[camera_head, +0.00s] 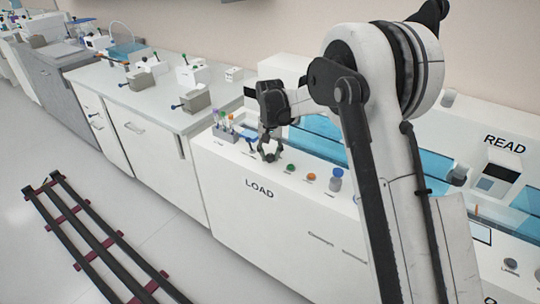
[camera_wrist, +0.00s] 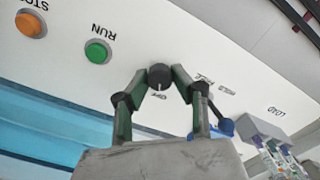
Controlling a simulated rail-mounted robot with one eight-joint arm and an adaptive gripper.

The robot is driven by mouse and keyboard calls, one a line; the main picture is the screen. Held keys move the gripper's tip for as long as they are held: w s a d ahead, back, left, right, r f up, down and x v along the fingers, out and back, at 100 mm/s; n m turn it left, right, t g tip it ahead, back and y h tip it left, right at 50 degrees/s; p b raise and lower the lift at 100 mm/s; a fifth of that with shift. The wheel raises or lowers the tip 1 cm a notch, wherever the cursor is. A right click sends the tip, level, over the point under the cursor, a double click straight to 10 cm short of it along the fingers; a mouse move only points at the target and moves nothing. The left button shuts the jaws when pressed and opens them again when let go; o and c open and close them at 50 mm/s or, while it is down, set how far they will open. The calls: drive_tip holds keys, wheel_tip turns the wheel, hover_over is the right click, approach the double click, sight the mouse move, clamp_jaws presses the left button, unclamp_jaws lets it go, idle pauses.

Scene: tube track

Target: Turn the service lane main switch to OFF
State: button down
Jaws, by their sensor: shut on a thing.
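A round black knob (camera_wrist: 159,76) sits on the white panel in the wrist view, with a small pale mark on its lower side. In the head view my gripper (camera_head: 268,152) reaches down to the counter above the word LOAD, and the knob is hard to make out between the fingers.
A green RUN button (camera_wrist: 97,52) and an orange STOP button (camera_wrist: 30,24) are near the knob. A rack of tubes (camera_head: 226,132) stands left of my gripper. A blue-windowed enclosure (camera_head: 320,128) lies behind.

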sight(270, 155)
drive_tip(key=c, duration=1.5)
unclamp_jaws()
drive_tip(key=shift+o, duration=0.2)
drive_tip(key=shift+r, duration=0.1)
wheel_tip(270, 155, up, 12)
